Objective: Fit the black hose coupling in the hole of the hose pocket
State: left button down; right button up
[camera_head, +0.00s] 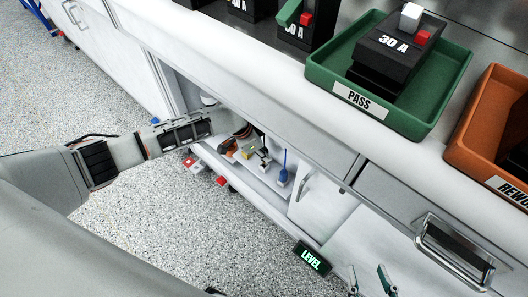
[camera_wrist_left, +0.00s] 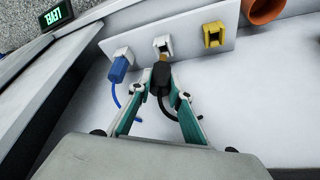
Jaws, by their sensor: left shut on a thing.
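The black hose coupling (camera_wrist_left: 160,78) has a brass tip and a black hose behind it. My left gripper (camera_wrist_left: 161,92) is shut on it, teal fingers at both sides; in the head view this gripper (camera_head: 262,156) reaches into the open cabinet bay. The tip points at the middle white hose pocket (camera_wrist_left: 163,45) and overlaps its lower edge. I cannot tell whether it touches or has entered; the tip covers the hole. My right gripper (camera_head: 368,273) shows only its teal fingertips at the bottom edge of the head view, apart and with nothing between them.
A blue coupling (camera_wrist_left: 118,70) sits at the left pocket. A yellow pocket (camera_wrist_left: 213,35) and an orange pipe (camera_wrist_left: 262,10) are to the right. The bay floor (camera_wrist_left: 245,100) is clear. Above the bay, the counter holds a green PASS tray (camera_head: 440,98) and an orange tray (camera_head: 483,115).

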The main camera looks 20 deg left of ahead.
pick_arm(q)
jog(key=shift+p, duration=0.35)
pick_arm(e)
jog(key=shift+w+r, duration=0.35)
jog(key=shift+r, duration=0.4)
dwell(0.6)
